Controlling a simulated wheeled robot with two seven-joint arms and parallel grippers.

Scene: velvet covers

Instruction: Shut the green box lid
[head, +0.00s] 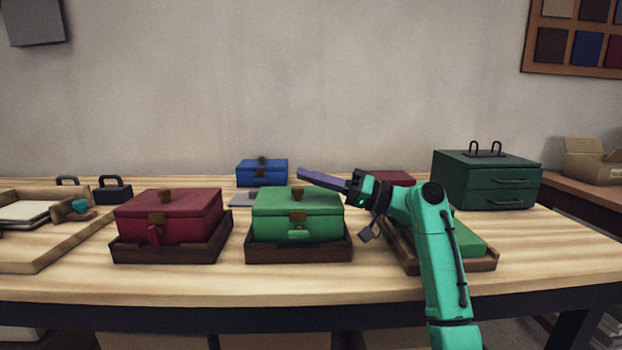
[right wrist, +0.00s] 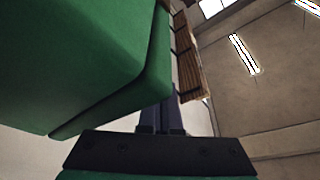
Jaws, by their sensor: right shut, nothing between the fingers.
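The green box (head: 297,225) stands in a dark wooden tray (head: 300,255) at the middle of the table. Its lid (head: 325,200) appears down on the body, with a brass knob and a brass clasp at the front; I cannot tell whether a thin gap is left. My right gripper (head: 304,174) is shut and empty. In the head view its long dark fingers point left, over or behind the lid's back right part; contact cannot be told. In the right wrist view a large green box surface (right wrist: 80,60) fills the upper left, close beside the fingers (right wrist: 160,118). My left gripper is out of view.
A red box (head: 185,220) in a tray stands left of the green one. A blue box (head: 262,172) is behind it. A flat green piece (head: 472,237) in a tray and a dark green drawer chest (head: 485,180) are at right. A wooden tray (head: 35,262) is far left.

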